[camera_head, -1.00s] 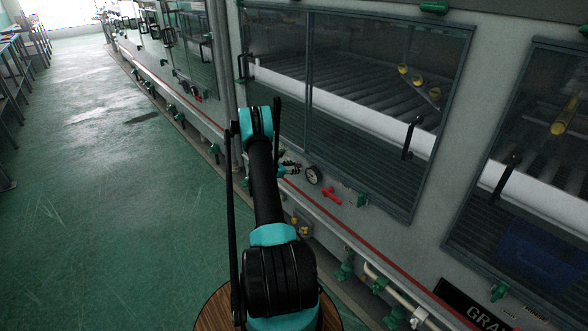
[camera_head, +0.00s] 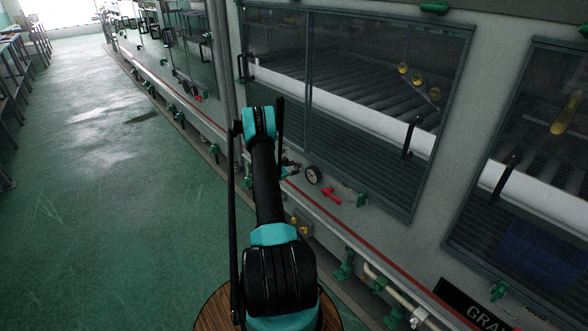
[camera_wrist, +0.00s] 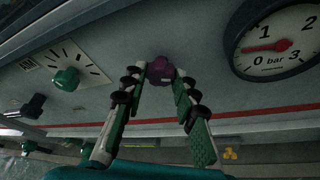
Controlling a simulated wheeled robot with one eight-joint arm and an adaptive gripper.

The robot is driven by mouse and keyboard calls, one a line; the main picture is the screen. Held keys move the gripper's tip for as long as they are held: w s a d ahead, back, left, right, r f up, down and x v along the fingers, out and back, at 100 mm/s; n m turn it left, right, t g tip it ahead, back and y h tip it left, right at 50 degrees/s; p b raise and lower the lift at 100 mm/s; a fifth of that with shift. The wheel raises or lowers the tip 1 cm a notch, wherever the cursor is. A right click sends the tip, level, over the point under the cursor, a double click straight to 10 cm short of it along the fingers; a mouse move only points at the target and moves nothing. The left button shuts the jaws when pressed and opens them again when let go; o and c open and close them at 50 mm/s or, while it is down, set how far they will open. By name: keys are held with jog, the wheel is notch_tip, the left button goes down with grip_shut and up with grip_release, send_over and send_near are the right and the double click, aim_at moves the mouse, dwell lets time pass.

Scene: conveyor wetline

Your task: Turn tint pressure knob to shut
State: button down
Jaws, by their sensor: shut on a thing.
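A dark purple knob (camera_wrist: 160,69) sits on the grey machine panel in the upper middle of the wrist view. My gripper (camera_wrist: 160,80) has its two fingertips against the knob's sides, closed on it. In the head view my gripper (camera_head: 289,168) shows small beside the gauge (camera_head: 312,175), and the knob is hidden there.
A green knob (camera_wrist: 65,79) with a scale plate is left of the purple knob. A red valve handle (camera_head: 332,196) and a green fitting (camera_head: 362,199) are right of the gauge. A red-striped ledge runs below. The green floor at left is clear.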

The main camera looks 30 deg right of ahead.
jog(key=m+t, duration=0.1)
jog(key=m, duration=0.2)
jog(key=shift+s+f+t+h, duration=0.15)
jog(key=shift+t+h, duration=0.15)
jog(key=shift+t, duration=0.1)
jog(key=shift+f+m+t+h, duration=0.1)
jog(key=shift+m+t+h, duration=0.45)
jog(key=shift+m, duration=1.15)
jog(key=c, duration=1.2)
grip_release()
